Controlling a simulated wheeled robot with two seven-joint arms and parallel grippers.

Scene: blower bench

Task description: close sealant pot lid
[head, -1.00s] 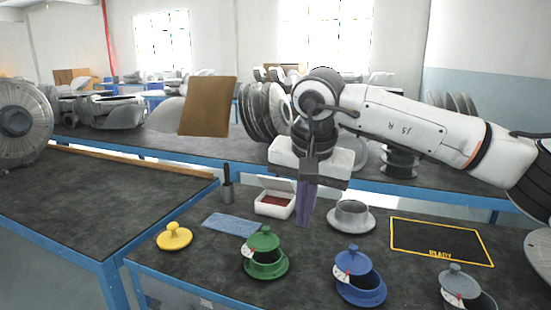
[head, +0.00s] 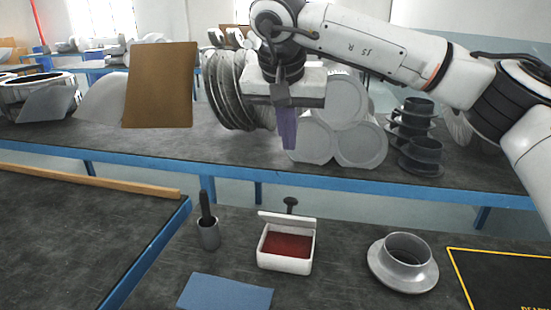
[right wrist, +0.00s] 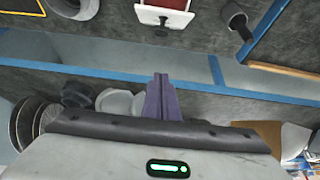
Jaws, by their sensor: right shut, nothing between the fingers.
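The sealant pot (head: 284,264) is a small white box with dark red contents, on the near bench in the head view. Its white lid (head: 287,219) is open, standing up along the pot's back edge. A dark knob (head: 291,204) shows behind the lid. My right gripper (head: 288,147) has purple fingers, shut and empty, pointing down. It appears above and beyond the pot, clear of the lid. In the right wrist view the fingers (right wrist: 161,82) are over the gap behind the bench, with the lid (right wrist: 163,17) at the top. My left gripper is not in view.
A grey cup with a dark-handled tool (head: 208,233) stands left of the pot. A blue cloth (head: 226,292) lies in front, a grey flanged ring (head: 403,264) to the right. The back bench (head: 110,156) holds large grey parts and a brown board (head: 160,86).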

